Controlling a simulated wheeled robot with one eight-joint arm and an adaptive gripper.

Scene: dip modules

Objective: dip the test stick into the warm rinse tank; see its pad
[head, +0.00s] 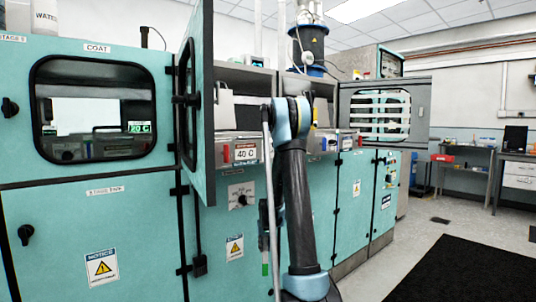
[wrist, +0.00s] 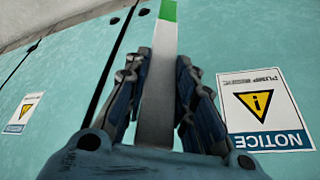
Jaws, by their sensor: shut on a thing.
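The test stick (wrist: 157,100) is a pale flat strip with a green pad (wrist: 168,10) at its far end in the wrist view. My gripper (wrist: 160,85) is shut on the strip, with a finger on either side. In the head view the green pad (head: 265,269) hangs low in front of the teal cabinet, below the open module, and my gripper (head: 263,222) is partly hidden by my arm. A grey tank front with a 40 C label (head: 245,152) sits in the open module. I cannot see inside the tank or read its name.
An open teal door (head: 200,110) stands left of the opening. The closed COAT module (head: 97,110) at the left shows 20 C. A slatted window (head: 381,113) is at the right. A dark mat (head: 465,272) lies on the open floor at the right.

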